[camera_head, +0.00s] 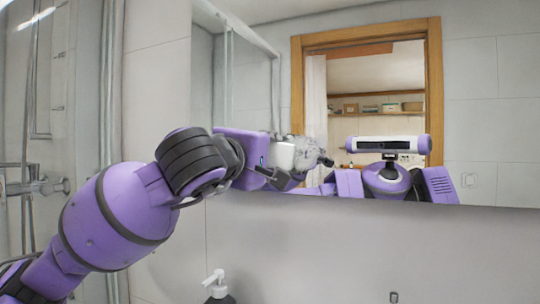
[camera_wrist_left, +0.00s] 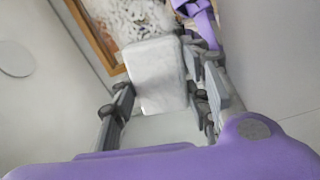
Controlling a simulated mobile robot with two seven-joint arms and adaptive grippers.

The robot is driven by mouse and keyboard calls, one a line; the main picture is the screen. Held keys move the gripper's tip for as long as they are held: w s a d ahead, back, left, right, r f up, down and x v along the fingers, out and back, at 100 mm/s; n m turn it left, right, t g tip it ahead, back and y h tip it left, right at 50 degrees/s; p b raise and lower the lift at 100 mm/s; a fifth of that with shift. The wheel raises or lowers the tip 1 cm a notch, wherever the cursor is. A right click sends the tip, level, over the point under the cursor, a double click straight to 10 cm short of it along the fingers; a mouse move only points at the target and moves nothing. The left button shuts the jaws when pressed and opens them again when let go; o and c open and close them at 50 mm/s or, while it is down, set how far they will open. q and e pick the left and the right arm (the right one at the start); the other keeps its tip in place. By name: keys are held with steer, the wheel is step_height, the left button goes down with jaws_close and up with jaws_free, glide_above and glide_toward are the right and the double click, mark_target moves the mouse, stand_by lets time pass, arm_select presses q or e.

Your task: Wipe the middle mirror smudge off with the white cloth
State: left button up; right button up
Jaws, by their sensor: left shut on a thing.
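The mirror (camera_head: 480,120) fills the upper right of the head view. A whitish-grey, mottled smudge (camera_head: 308,153) is on its left part; it also shows at the top of the left wrist view (camera_wrist_left: 135,17). My left gripper (camera_wrist_left: 160,88) is shut on the white cloth (camera_wrist_left: 157,70), a pale block-like pad between its fingers. In the head view the cloth (camera_head: 284,155) is right beside the smudge and partly overlaps it. I cannot tell whether it touches the glass. Other smudges are not distinguishable. My right gripper is not in view.
A soap dispenser (camera_head: 217,286) with a white pump stands below the arm. A shower fixture (camera_head: 38,184) is at the far left. The wooden doorway, shelf and my own head are reflections in the mirror. The wall below the mirror (camera_head: 340,250) is mostly clear.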

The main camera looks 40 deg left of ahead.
arm_select(q)
steer(key=shift+x, duration=1.15)
steer(key=shift+d, duration=0.1)
